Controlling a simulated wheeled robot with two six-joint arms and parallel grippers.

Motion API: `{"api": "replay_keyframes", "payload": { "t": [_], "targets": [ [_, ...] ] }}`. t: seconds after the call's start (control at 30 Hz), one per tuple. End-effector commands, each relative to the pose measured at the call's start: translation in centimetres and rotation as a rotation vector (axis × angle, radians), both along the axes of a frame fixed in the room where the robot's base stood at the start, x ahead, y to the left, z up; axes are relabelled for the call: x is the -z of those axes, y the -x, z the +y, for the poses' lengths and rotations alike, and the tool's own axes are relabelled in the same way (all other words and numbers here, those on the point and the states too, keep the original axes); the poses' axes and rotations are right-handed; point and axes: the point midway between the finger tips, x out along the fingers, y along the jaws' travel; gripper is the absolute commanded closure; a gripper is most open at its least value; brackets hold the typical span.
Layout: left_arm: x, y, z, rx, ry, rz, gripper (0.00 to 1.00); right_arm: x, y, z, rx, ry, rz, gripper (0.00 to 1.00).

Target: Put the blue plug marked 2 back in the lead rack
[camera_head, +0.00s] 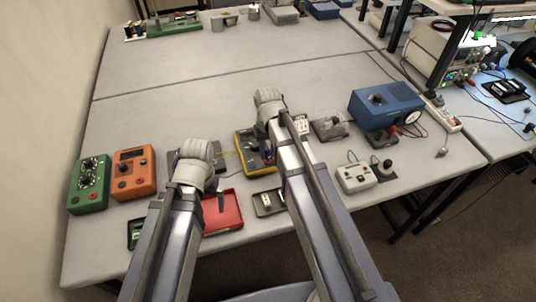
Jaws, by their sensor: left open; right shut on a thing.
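My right gripper (267,143) is over the yellow-edged dark device (243,152) at the middle of the table, mostly hidden by its own wrist and arm. It is shut on a small blue thing (268,156), which looks like the blue plug; its number cannot be read. My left gripper (217,187) is open, low over the red tray (228,214), and partly hidden behind its white wrist. I cannot pick out the lead rack for certain. A small pale panel with dark spots (302,124) shows just right of my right arm.
Green (89,183) and orange (133,172) boxes with knobs stand at the left. A blue box (386,106), a grey switch box (355,177) and a small dark stand (329,127) are at the right. A small dark tray (268,203) lies between my arms.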

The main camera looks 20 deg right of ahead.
Motion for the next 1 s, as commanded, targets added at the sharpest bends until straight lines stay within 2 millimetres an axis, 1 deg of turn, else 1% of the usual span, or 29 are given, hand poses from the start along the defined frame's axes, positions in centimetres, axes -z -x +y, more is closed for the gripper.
{"api": "replay_keyframes", "payload": {
  "t": [0.03,1.0],
  "targets": [
    [-0.4,0.0,0.0,0.0,0.0,0.0,0.0,-0.4,0.0,0.0,0.0,0.0,0.0,1.0],
    [-4.1,0.0,0.0,0.0,0.0,0.0,0.0,-4.1,0.0,0.0,0.0,0.0,0.0,1.0]
  ]
}}
